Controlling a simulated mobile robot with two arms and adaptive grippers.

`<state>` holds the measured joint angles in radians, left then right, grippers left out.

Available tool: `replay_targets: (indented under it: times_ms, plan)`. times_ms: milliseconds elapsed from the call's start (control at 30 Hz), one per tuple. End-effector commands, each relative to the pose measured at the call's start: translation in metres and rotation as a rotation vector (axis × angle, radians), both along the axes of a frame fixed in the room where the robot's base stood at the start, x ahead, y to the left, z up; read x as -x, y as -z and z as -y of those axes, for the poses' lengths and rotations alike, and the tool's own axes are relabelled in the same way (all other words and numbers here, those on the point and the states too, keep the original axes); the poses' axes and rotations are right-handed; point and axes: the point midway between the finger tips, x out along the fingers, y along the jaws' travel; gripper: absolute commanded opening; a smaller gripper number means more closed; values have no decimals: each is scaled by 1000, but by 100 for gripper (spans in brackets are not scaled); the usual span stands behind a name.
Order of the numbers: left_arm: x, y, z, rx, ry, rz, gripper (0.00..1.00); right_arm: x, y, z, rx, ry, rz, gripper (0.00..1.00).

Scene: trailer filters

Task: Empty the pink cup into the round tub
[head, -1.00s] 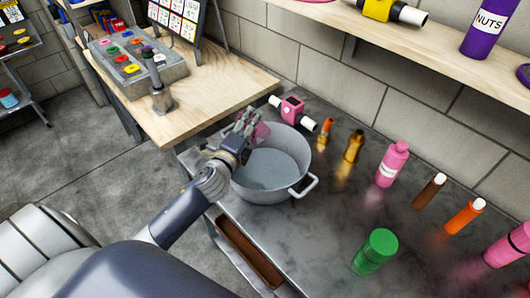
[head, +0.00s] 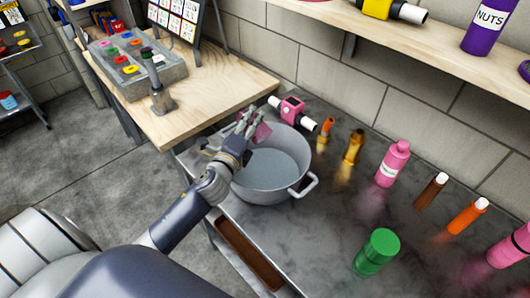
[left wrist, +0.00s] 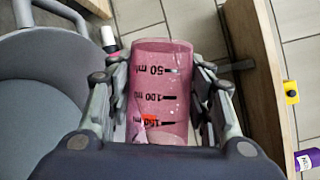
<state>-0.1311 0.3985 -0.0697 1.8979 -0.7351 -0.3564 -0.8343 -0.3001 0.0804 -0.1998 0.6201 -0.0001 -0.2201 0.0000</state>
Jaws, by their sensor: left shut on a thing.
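The pink cup (left wrist: 160,85) is see-through, with black ml marks on its side. My left gripper (head: 250,128) is shut on it, with fingers on both sides of the cup in the left wrist view. A small red-orange patch shows at the cup's 150 mark. In the head view the cup (head: 263,132) is partly behind the fingers, at the tub's back left rim. The round tub (head: 262,196) is grey with a side handle, and its visible inside looks empty. It also shows in the left wrist view (left wrist: 50,95), left of the cup. My right gripper is out of view.
A pink-and-white device (head: 292,111) stands behind the tub. Several bottles, including a pink one (head: 392,165) and a green one (head: 376,253), stand to its right. A wooden table (head: 205,105) is at the back left, and a shelf (head: 420,55) overhangs the bench.

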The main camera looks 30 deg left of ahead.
Motion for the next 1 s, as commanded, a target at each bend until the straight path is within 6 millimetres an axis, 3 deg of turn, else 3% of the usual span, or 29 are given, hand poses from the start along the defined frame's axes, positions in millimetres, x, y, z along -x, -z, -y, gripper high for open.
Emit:
replay_targets:
  times_ms: [1000]
  plan:
    - [2,-4,5,-107,-1,40,18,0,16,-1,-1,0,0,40]
